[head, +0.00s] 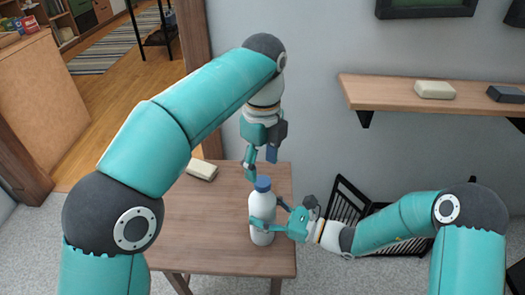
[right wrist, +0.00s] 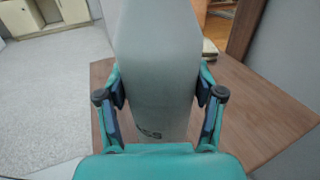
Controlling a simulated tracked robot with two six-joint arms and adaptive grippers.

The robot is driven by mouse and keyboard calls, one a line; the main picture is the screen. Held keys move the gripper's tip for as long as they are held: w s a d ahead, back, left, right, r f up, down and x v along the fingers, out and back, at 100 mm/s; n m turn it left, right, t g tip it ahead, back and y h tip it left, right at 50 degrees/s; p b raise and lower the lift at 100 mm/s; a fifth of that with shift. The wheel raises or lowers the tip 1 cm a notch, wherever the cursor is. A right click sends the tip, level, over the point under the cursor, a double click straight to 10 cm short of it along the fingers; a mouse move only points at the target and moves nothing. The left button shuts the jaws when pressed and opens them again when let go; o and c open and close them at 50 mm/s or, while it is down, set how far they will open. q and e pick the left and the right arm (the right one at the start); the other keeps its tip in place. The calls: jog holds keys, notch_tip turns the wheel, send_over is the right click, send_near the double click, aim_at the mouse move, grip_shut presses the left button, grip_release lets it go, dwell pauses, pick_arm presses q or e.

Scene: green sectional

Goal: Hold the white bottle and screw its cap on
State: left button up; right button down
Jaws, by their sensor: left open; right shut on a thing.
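The white bottle (head: 262,213) stands upright on the small wooden table (head: 200,235). The blue cap (head: 263,184) sits on top of its neck; how tightly it is seated cannot be told. My right gripper (head: 265,224) is shut around the bottle's body from the right side. In the right wrist view the bottle (right wrist: 157,70) fills the space between the fingers of my right gripper (right wrist: 160,97), one on each side. My left gripper (head: 260,160) points down above the cap, open and empty, its fingertips a little higher than the cap.
A cream block (head: 202,169) lies at the table's back left. A wall shelf (head: 420,95) at right holds another cream block (head: 435,89) and a dark block (head: 506,94). A black slatted crate (head: 350,204) stands on the floor behind my right arm. The table's left part is clear.

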pick_arm(q)
jog(key=n, duration=0.7)
jog(key=shift+a+r, duration=0.1)
jog(key=shift+r, duration=0.1)
jog(key=n, duration=0.4)
jog(key=shift+r, duration=0.15)
jog(key=n, duration=0.4)
jog(key=shift+r+n, duration=0.15)
jog(key=shift+n, duration=0.25)
jog(key=n, duration=0.4)
jog(key=shift+r, duration=0.2)
jog(key=n, duration=0.4)
jog(key=shift+r, duration=0.15)
jog(key=n, duration=0.5)
jog(key=shift+r, duration=0.25)
jog(key=shift+r+n, duration=0.1)
jog(key=shift+n, duration=0.3)
jog(key=shift+w+d+r, duration=0.1)
jog(key=shift+d+r, duration=0.05)
jog(key=shift+d, duration=0.05)
